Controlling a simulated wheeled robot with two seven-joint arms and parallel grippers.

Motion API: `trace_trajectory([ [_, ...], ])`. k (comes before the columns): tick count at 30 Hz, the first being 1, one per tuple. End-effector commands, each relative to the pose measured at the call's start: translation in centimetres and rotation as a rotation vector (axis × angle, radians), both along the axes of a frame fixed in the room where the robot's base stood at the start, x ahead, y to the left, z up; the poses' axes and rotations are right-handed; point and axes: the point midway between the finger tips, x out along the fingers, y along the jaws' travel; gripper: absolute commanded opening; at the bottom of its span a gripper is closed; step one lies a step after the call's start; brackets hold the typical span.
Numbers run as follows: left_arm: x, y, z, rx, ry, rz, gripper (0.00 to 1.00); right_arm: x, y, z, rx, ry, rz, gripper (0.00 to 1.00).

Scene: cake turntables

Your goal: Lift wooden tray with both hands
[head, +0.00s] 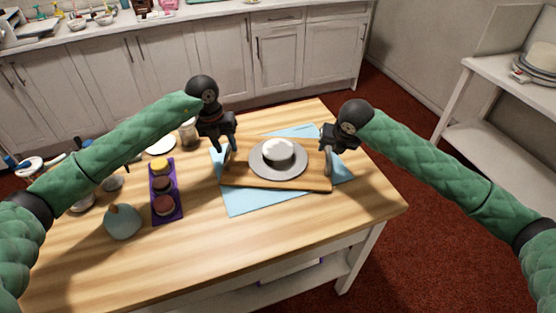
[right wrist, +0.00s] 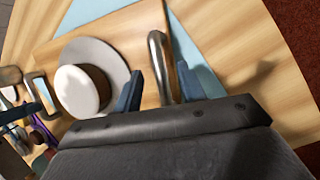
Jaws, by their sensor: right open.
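The wooden tray (head: 240,180) lies on a light blue cloth on the table, with a metal handle at each short end. A grey plate (head: 278,172) with a round white cake (head: 277,152) sits on it. My left gripper (head: 227,143) is above the tray's left handle (head: 228,157), its fingers apart. My right gripper (head: 326,143) is open at the right handle (head: 327,162). In the right wrist view, the right handle (right wrist: 158,65) shows between the two spread blue fingertips, without a clear grip. The left handle (right wrist: 43,92) shows there too.
The blue cloth (head: 243,201) lies under the tray. To the left are a purple tray (head: 177,206) with several small cakes, a pale blue rounded object (head: 122,222) and a jar (head: 188,133). The table's front right is bare. A white shelf (head: 490,140) stands at the right.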

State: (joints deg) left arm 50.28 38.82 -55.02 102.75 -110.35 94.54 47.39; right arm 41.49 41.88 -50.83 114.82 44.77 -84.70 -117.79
Motion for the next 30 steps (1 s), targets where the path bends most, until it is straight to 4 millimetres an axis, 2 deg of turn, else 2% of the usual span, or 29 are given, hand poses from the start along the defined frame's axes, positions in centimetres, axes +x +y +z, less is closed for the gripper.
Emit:
trace_trajectory([
  [3,-0.1,-0.3,-1.5,0.000,0.000,0.000,0.37,0.6,0.2,-1.5,0.002,0.003,-0.001,0.40],
  [9,-0.1,-0.5,-2.9,0.000,0.000,0.000,0.37,1.2,0.5,-2.7,0.000,0.001,0.000,0.40],
  [20,0.0,-0.6,-3.2,0.000,-0.001,0.000,0.37,1.3,0.5,-3.0,0.000,0.000,0.000,0.40],
  [25,0.0,-0.6,-3.2,0.000,-0.001,-0.001,0.03,1.3,0.5,-3.0,0.001,0.000,0.000,0.07],
  [26,0.0,-0.6,-3.2,0.000,-0.001,-0.001,0.00,1.3,0.5,-3.0,0.000,0.000,0.000,0.01],
  [30,0.0,-0.6,-3.2,0.000,-0.001,-0.001,0.00,1.3,0.5,-3.0,0.000,0.000,0.000,0.00],
])
